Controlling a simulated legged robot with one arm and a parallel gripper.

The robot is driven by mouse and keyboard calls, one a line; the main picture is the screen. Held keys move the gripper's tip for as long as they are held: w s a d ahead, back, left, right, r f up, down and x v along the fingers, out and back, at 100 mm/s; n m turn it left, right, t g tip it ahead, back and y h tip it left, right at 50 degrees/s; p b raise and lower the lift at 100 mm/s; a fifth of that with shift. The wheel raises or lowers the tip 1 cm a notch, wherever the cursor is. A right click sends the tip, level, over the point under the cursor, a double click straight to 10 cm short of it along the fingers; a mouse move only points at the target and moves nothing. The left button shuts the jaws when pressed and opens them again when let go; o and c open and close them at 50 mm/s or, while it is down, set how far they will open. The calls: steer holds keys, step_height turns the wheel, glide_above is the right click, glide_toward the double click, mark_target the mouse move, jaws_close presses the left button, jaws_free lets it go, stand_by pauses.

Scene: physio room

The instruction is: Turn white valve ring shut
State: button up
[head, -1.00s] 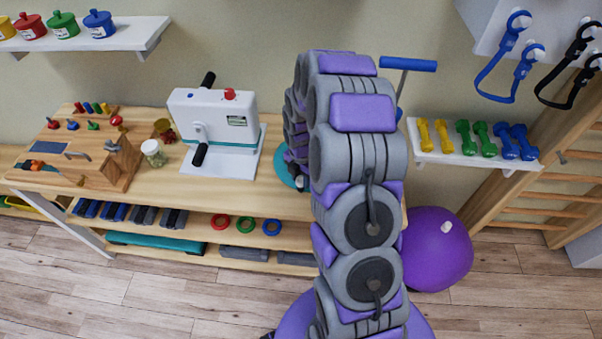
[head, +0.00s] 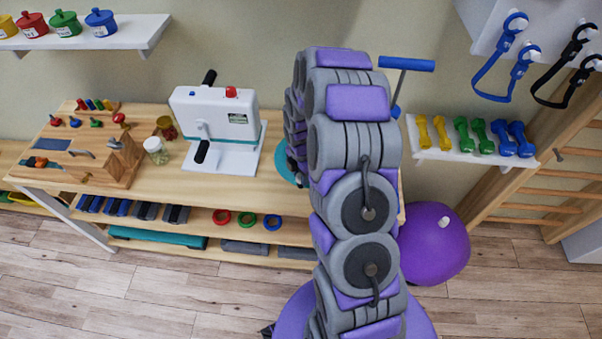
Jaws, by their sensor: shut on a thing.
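I cannot make out a white valve ring in the head view. A teal round base (head: 282,163) on the wooden table (head: 240,188) shows only at its left edge, and my own arm covers the rest. My arm rises in front of the table, arches over and comes down behind itself toward that base. My gripper is hidden behind the arm links, so its jaws and anything in them cannot be seen.
A white device (head: 218,130) with black handles stands left of my arm. A wooden board (head: 80,160) with pegs and a small jar (head: 156,150) are farther left. A blue T-handle (head: 407,64), dumbbells (head: 480,137) and a purple ball (head: 435,243) are on the right.

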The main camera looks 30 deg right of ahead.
steer(key=o, duration=1.1)
steer(key=shift+c, duration=0.2)
